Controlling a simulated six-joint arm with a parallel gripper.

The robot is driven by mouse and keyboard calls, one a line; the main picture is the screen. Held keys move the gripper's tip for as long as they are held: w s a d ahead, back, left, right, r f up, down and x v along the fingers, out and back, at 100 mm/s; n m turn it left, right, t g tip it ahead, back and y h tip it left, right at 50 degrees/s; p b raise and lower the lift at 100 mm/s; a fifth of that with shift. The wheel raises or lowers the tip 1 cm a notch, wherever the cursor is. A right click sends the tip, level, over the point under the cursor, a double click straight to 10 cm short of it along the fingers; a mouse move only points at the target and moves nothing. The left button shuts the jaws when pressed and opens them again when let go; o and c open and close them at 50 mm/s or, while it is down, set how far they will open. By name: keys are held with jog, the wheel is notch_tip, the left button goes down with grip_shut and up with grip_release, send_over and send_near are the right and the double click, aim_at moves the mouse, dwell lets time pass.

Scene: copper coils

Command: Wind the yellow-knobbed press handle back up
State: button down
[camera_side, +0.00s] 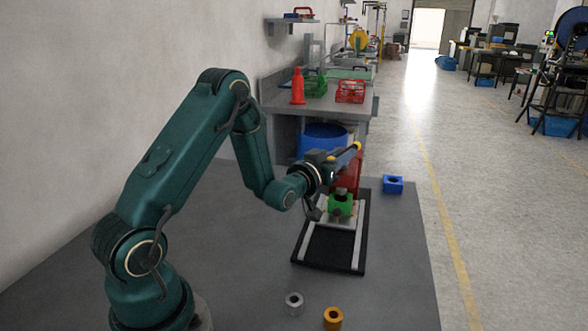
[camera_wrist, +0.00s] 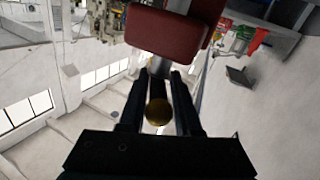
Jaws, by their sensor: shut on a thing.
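The press has a red body (camera_side: 352,172), which fills the top of the wrist view as a dark red head (camera_wrist: 170,32). Its yellow knob (camera_wrist: 158,112) shows as a dull golden ball between the two dark fingers of my gripper (camera_wrist: 160,75). My gripper is shut on the knob, and the handle bar runs from it toward the press head. In the side view my gripper (camera_side: 347,154) is raised beside the top of the press, pointing up and right. A green block (camera_side: 340,204) sits under the press head, on the light rails of the black base (camera_side: 328,248).
A blue block (camera_side: 393,184) stands right of the press. A grey ring (camera_side: 294,303) and an orange ring-shaped block (camera_side: 333,318) lie at the front of the grey table (camera_side: 235,250). A bench with a red cone (camera_side: 298,86) and crates stands behind. The table's right part is clear.

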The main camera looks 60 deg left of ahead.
jog(key=shift+w+d+r+n+y, duration=0.15)
jog(key=shift+d+n+y, duration=0.15)
jog(key=shift+d+y, duration=0.15)
jog(key=shift+w+d+n+g+y, duration=0.1)
jog(key=shift+d+n+g+y, duration=0.05)
jog(key=shift+n+g+y, duration=0.6)
jog(key=n+g+y, duration=0.2)
jog(key=y, duration=0.1)
jog(key=shift+w, duration=0.1)
jog(key=n+g+y, duration=0.1)
jog(key=g, duration=0.1)
jog(key=n+g+y, duration=0.2)
jog(key=shift+w+d+f, duration=0.1)
jog(key=shift+w+f, duration=0.05)
jog(key=shift+f, duration=0.05)
jog(key=shift+w+n+g+y, duration=0.1)
jog(key=shift+n+g+y, duration=0.8)
jog(key=shift+n+g, duration=0.65)
jog(key=shift+f+n+g+y, duration=0.15)
jog(key=shift+n+g, duration=0.25)
jog(key=shift+g, duration=0.45)
jog(key=shift+r+n+g+y, duration=0.15)
jog(key=shift+n+g, duration=0.25)
jog(key=shift+g, duration=0.45)
jog(key=c, duration=0.8)
grip_release()
jog(key=shift+f, duration=0.1)
jog(key=shift+o, duration=0.2)
